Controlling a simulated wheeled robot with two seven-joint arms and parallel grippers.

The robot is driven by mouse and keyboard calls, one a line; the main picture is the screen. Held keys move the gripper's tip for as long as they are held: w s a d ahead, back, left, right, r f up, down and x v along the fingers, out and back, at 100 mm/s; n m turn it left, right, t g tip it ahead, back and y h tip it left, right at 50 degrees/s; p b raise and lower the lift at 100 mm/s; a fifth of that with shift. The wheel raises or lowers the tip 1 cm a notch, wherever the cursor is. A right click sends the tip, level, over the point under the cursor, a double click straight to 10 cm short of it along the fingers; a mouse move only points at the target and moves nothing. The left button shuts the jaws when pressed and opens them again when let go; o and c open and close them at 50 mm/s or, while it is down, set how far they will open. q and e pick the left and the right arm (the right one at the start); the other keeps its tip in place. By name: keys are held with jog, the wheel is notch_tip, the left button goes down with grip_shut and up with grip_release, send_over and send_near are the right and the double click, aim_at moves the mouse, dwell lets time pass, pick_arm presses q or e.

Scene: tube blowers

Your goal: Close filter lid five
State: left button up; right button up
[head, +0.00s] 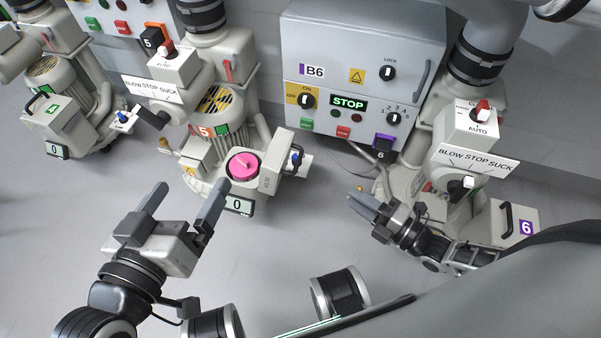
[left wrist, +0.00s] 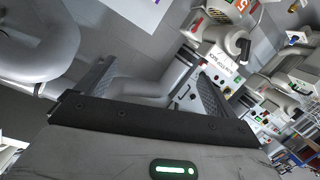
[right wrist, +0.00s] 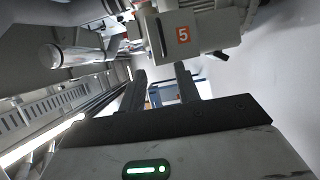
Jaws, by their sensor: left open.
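Blower five (head: 215,135) stands in the middle of the head view with an orange 5 label. Its round filter housing is open, and a pink filter disc (head: 243,165) shows inside. Filter lid five (head: 275,160) appears swung up at the housing's right side, seen nearly edge-on. In the right wrist view a pale block with an orange 5 (right wrist: 183,35) shows beyond the fingers, probably this lid. My left gripper (head: 185,197) is open and empty, in front and left of the housing. My right gripper (head: 358,202) is partly open and empty, right of the lid and apart from it.
A control cabinet B6 (head: 350,65) stands behind. Blower six (head: 515,222) is close to my right arm, with its lid down. Blower four (head: 50,110) is at the left. A small counter display (head: 238,205) sits in front of the housing. The floor between the blowers is free.

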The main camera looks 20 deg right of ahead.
pick_arm(q)
jog(key=shift+w+d+r+t+h+b, duration=0.1)
jog(key=shift+w+r+t+h+b, duration=0.15)
jog(key=shift+r+t+b, duration=0.35)
jog(key=shift+w+d+r+t+h+b, duration=0.1)
jog(key=shift+w+r+t+h+b, duration=0.2)
jog(key=shift+b, duration=0.65)
jog(key=shift+w+d+r+t+h+b, duration=0.1)
jog(key=shift+r+t+h+b, duration=0.35)
jog(key=shift+b, duration=0.3)
pick_arm(e)
jog(key=x, duration=1.6)
jog(key=shift+f, duration=0.25)
jog(key=shift+s, duration=0.1)
grip_shut()
